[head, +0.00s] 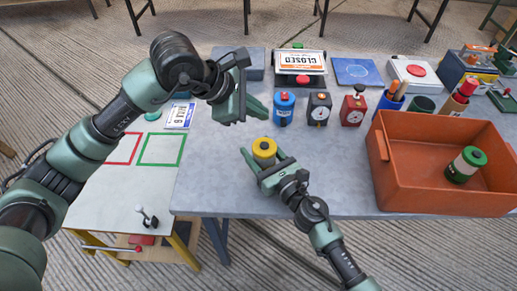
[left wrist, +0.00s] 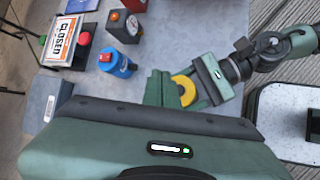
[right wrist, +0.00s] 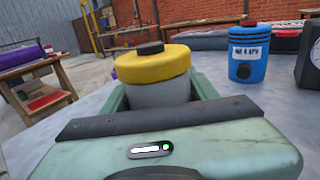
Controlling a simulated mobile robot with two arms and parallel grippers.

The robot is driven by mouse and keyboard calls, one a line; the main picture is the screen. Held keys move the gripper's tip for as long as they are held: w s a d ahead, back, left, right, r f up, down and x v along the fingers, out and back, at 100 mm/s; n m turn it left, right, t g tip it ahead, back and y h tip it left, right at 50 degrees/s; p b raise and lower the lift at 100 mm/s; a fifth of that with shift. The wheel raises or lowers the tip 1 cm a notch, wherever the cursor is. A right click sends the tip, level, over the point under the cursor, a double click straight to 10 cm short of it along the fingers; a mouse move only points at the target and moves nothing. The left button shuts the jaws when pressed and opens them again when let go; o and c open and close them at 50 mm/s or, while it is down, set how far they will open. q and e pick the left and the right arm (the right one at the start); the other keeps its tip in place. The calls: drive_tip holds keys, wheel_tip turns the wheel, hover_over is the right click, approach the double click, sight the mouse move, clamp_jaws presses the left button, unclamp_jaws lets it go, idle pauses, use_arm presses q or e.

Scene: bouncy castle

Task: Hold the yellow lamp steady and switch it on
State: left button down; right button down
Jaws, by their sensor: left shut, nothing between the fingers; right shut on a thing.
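The yellow lamp (head: 264,147) is upright over the near part of the grey table, in the fingers of my right gripper (head: 262,163). In the right wrist view the lamp (right wrist: 153,66) has a yellow cap with a black knob on top and a grey body between the green fingers. It also shows in the left wrist view (left wrist: 182,90). I cannot tell whether it is lit. My left gripper (head: 257,108) is shut and empty, above the table, behind and higher than the lamp, apart from it.
A blue canister (head: 284,108), a black dial box (head: 319,108) and a red dial box (head: 354,106) stand behind the lamp. A white side table (head: 120,190) is at left. Bare tabletop surrounds the lamp.

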sight(261, 146)
use_arm(q)
drive_tip(key=shift+m+t+h, duration=0.3)
drive_tip(key=shift+m+t, duration=0.1)
drive_tip(key=shift+t, duration=0.1)
drive_tip(key=shift+s+d+f, duration=0.1)
drive_tip(key=shift+d+f, duration=0.05)
drive_tip(key=shift+f, duration=1.8)
drive_tip(key=shift+s+d+f, duration=0.1)
drive_tip(key=shift+f, duration=1.85)
drive_tip(key=shift+f, duration=0.15)
drive_tip(key=shift+f, duration=0.3)
drive_tip(key=shift+r, duration=0.45)
wheel_tip(261, 146, up, 6)
